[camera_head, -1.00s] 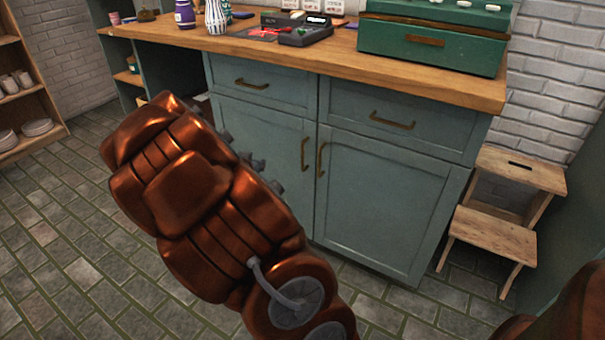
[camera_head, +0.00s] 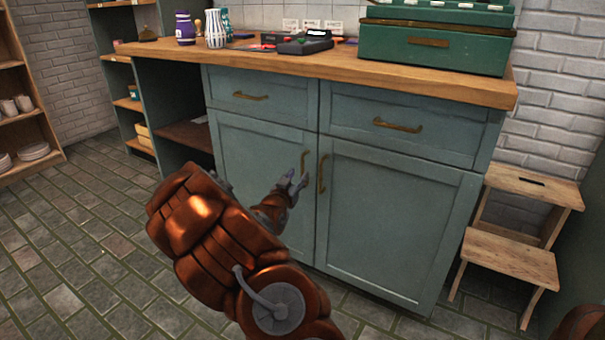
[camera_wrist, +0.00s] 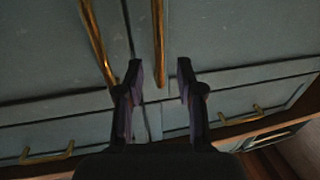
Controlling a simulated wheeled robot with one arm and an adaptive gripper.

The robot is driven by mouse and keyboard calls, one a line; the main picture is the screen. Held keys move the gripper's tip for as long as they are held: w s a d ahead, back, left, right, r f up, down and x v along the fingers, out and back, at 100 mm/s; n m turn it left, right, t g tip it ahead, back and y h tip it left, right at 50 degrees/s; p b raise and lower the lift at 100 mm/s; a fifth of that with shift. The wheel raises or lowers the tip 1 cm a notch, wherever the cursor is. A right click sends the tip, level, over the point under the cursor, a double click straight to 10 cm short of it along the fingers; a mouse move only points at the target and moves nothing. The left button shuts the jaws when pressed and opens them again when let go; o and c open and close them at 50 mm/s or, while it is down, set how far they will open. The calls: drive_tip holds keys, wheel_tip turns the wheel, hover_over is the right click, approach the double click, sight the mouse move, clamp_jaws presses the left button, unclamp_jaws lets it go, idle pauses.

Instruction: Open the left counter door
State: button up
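The left counter door (camera_head: 255,165) is teal and shut, with a vertical brass handle (camera_head: 305,162) near its right edge. My gripper (camera_head: 294,180) is just in front of this door, slightly below and left of the handle. In the wrist view, which is upside down, my gripper (camera_wrist: 159,75) has its two fingers apart. The left door's handle (camera_wrist: 158,40) shows between the fingertips; I cannot tell whether they touch it. The right door (camera_head: 385,220) is shut, and its handle (camera_head: 322,174) also shows in the wrist view (camera_wrist: 95,40).
Two shut drawers (camera_head: 262,95) sit above the doors, under the wooden countertop (camera_head: 300,66). A green box (camera_head: 430,50) and bottles stand on top. An open shelf bay (camera_head: 185,135) is on the left. A wooden step stool (camera_head: 510,255) is on the right. The floor in front is clear.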

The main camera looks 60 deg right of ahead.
sight(302, 171)
drive_tip(key=b+x, duration=0.1)
drive_tip(key=x, duration=0.3)
drive_tip(key=shift+s+f, duration=0.1)
drive_tip(key=shift+f, duration=0.05)
drive_tip(key=shift+w+d, duration=0.2)
drive_tip(key=shift+d, duration=0.25)
clamp_jaws()
idle(0.4)
